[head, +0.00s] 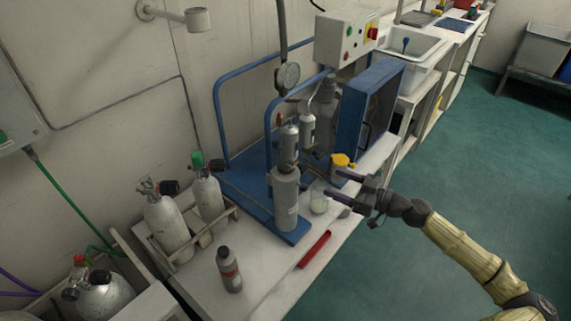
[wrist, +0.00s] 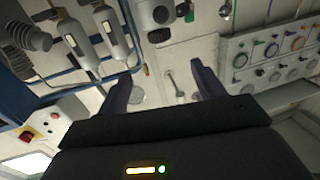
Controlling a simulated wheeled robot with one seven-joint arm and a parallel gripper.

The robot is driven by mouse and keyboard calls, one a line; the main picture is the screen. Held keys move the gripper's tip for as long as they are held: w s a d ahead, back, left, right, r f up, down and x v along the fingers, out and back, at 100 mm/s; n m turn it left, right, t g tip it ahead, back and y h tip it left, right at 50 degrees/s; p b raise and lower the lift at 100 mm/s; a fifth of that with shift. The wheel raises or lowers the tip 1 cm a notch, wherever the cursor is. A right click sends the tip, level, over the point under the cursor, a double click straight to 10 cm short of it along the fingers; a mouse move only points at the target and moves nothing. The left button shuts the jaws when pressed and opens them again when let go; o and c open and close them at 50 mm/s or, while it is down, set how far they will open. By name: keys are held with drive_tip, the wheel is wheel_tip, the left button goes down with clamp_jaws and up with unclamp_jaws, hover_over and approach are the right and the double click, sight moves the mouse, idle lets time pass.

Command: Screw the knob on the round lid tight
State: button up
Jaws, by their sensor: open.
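A yellow round lid with a knob-like top (head: 341,160) sits on a short pale housing on the bench, in front of the blue cabinet. It is small in the head view, so I cannot tell how tight the knob is. My gripper (head: 334,182) reaches in from the right, its two dark fingers apart and pointing left. The fingers show just below the lid in the picture; I cannot tell whether they touch it. In the wrist view my gripper (wrist: 160,78) is open with nothing between the fingers. I cannot make out the yellow lid there.
A clear jar (head: 319,203) stands just left of the fingers. A grey cylinder (head: 286,200) stands on a blue plate beside it. The blue cabinet (head: 372,110) stands behind.

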sight(285, 164)
drive_tip(key=p+x, duration=0.1)
drive_tip(key=x, duration=1.6)
drive_tip(key=shift+s+p, duration=0.1)
drive_tip(key=shift+p, duration=0.3)
drive_tip(key=c, duration=1)
